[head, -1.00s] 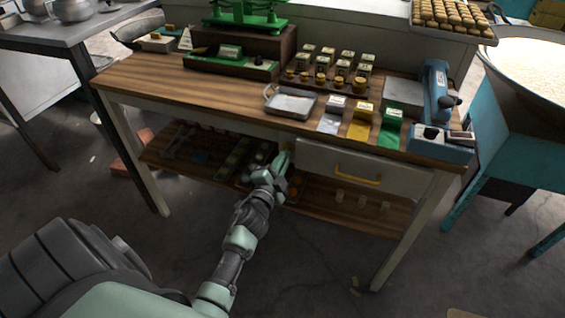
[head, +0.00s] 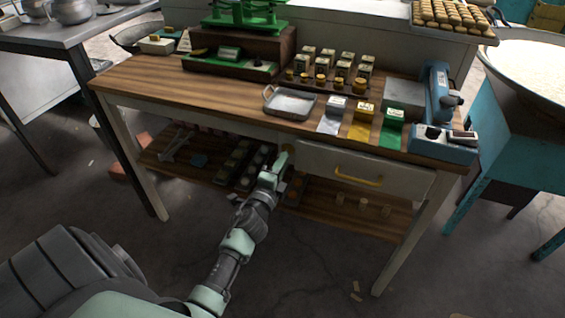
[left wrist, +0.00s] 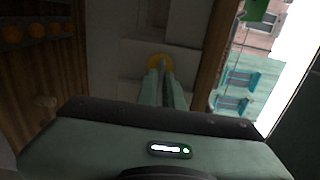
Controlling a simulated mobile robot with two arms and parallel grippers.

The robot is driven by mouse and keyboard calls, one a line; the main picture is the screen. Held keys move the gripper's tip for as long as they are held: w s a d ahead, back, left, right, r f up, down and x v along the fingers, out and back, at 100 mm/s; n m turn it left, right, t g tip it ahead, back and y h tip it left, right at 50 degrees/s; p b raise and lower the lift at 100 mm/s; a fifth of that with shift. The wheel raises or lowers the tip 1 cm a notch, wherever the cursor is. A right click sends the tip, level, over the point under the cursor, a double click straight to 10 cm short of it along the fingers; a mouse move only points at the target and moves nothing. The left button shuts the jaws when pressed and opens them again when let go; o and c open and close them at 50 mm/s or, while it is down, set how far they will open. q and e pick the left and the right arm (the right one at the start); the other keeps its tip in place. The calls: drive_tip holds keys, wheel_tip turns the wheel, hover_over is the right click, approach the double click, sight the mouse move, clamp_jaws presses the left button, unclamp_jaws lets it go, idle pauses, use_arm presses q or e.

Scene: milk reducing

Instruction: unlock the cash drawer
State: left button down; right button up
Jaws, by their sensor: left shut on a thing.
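The pale drawer (head: 325,166) with a yellow bar handle (head: 358,175) is shut under the right half of the wooden table. My left gripper (head: 284,158) is at the drawer's left end, left of the handle. In the left wrist view its fingers (left wrist: 166,72) are close together, in front of a yellow round disc (left wrist: 161,62) on a pale face, which looks like the lock. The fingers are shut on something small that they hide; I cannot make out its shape. My right gripper is not in view.
The tabletop (head: 185,92) holds a metal tray (head: 290,103), a green scale (head: 243,14), several small boxes and a blue device (head: 440,145) at the right. A lower shelf (head: 330,208) with small items lies below the drawer. Floor in front is open.

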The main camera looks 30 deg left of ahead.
use_arm(q)
drive_tip(key=shift+a+r, duration=0.1)
drive_tip(key=c, duration=1.6)
unclamp_jaws()
drive_tip(key=shift+o, duration=0.2)
drive_tip(key=v, duration=0.7)
drive_tip(key=shift+s+b, duration=0.35)
drive_tip(key=shift+b, duration=0.05)
